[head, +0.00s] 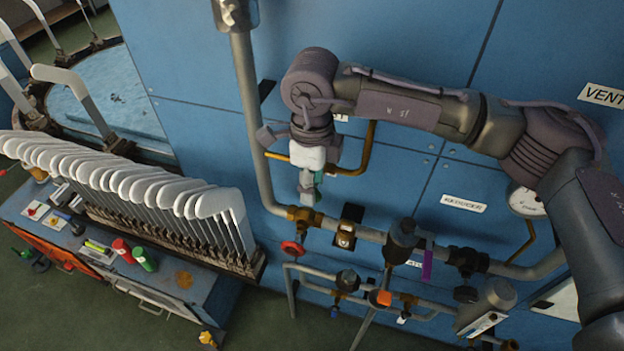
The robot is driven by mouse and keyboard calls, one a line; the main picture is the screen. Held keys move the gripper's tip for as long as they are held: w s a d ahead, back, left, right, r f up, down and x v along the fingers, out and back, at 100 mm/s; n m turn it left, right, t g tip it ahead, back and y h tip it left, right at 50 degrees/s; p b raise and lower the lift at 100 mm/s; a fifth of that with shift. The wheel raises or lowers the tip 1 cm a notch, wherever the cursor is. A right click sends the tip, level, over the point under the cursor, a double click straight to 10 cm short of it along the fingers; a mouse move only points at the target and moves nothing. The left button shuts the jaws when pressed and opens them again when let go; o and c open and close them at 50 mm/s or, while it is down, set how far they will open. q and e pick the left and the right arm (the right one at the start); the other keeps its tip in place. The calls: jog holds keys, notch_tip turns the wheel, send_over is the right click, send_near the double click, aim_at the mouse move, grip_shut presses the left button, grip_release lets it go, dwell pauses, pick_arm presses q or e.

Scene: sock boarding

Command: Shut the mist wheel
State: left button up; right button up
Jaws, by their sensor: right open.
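My right gripper (307,196) is open and points down, just above a brass valve body (304,217) on the grey pipe. A red handwheel (292,248) sits at the lower front of that valve, a little below the fingertips. I see no label reading mist, so I cannot tell for sure which wheel it is. Smaller dark wheels show lower down, one at the lower pipe (347,280) and one under the right part of the main pipe (466,294). Whether the fingers touch the valve is unclear. My left gripper is not in view.
A blue panel wall (200,120) stands behind the pipes. A brass loop pipe (369,148) passes close right of the gripper. A purple tag (427,264) hangs from the main pipe.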

jog(key=shift+s+f, duration=0.1)
jog(key=shift+f, duration=0.7)
jog(key=shift+f+p, duration=0.2)
jog(key=shift+p, duration=0.1)
jog(key=shift+f, duration=0.1)
grip_shut()
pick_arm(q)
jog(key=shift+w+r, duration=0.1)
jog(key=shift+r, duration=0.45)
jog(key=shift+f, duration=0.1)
